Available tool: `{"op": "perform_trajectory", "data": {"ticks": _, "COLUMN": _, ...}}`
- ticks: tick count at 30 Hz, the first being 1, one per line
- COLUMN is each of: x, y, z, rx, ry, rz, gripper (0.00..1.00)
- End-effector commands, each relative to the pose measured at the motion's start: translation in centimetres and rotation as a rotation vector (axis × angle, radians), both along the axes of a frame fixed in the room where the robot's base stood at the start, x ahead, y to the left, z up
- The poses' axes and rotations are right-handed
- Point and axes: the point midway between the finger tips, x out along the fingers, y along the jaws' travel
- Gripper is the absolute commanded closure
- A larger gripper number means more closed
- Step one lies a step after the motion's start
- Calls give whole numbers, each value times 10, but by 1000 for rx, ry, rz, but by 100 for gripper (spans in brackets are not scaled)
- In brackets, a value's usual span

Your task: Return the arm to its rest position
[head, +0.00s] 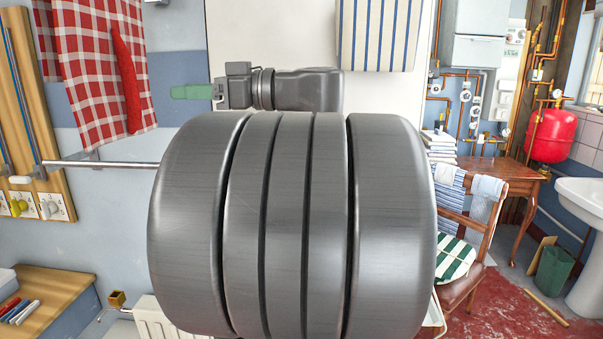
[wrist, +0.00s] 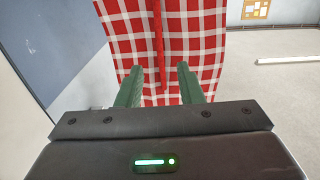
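My gripper (head: 176,91) shows in the head view at the upper left of my arm, pointing left. One green finger is visible there. In the wrist view both green fingers of my gripper (wrist: 159,68) stand apart with nothing held between them. A red-and-white checked cloth (head: 98,60) hangs in front of the fingers. It also fills the middle of the wrist view (wrist: 208,40), behind the fingers. In the head view a small gap shows between finger and cloth. Large grey rounded links of my own arm block the centre of the head view.
A metal rod (head: 100,164) runs below the cloth. A wooden board (head: 22,110) is at the left, above a wooden surface (head: 50,290). A blue-striped cloth (head: 378,35) hangs at the top. A chair (head: 470,285), wooden table (head: 505,172) and sink (head: 582,198) stand at the right.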

Motion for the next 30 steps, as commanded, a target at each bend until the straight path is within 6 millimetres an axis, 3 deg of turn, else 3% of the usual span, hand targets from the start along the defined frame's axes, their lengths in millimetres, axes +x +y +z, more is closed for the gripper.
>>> {"op": "perform_trajectory", "data": {"ticks": 10, "x": -3, "y": -41, "z": 0, "rx": 0, "ry": 0, "rz": 0, "gripper": 66}}
{"op": "perform_trajectory", "data": {"ticks": 30, "x": 4, "y": 55, "z": 0, "rx": 0, "ry": 0, "rz": 4, "gripper": 66}}
